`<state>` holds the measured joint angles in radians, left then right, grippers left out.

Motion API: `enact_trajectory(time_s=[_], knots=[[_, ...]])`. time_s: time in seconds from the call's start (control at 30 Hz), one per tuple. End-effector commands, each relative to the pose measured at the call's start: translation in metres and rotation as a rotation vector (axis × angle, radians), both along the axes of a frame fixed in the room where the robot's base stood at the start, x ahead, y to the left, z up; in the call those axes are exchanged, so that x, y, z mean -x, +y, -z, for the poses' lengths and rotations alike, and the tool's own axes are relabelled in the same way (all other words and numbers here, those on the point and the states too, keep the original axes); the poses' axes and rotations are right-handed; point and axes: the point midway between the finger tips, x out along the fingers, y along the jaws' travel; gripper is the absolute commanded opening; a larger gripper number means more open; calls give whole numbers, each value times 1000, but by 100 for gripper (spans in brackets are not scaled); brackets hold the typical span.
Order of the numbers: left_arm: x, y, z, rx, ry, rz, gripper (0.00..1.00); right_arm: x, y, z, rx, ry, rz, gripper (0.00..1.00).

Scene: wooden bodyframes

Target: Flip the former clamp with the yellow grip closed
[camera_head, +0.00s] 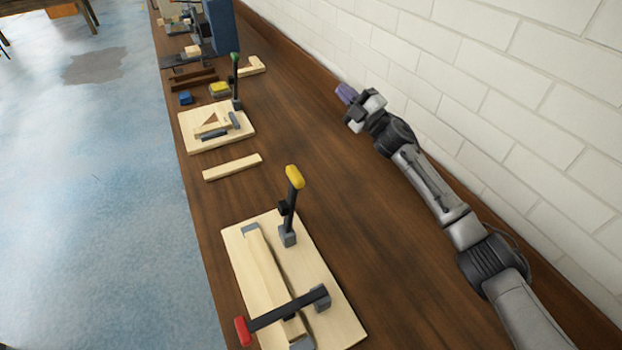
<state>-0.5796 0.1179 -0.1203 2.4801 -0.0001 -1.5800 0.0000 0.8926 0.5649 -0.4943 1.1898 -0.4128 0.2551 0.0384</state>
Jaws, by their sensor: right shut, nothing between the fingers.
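The clamp with the yellow grip (294,177) stands on a pale wooden board (334,310) at the front of the bench. Its dark lever points up, tilted slightly, and its foot sits on the board's far right part. A second clamp with a red grip (242,331) lies low across a wooden bar (262,270) on the same board. My right gripper (345,94) is shut and empty, beyond and to the right of the yellow grip, near the wall and well apart from the clamp. My left gripper is out of view.
A loose wooden strip (232,167) lies beyond the board. A brick wall (480,70) bounds the right. Bare bench lies between board and arm.

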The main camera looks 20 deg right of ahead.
Motion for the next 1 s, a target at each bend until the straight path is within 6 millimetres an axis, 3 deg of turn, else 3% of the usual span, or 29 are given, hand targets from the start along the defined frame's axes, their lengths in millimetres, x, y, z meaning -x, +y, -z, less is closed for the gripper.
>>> enact_trajectory(time_s=[0.27,0.6,0.8,1.0], knots=[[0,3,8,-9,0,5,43,22,8,37,171,-80,-325,0],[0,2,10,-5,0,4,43,83,15,82,306,-137,-770,0],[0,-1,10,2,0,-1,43,116,15,95,341,-167,-974,0],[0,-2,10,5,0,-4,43,135,13,101,357,-187,-1088,0]])
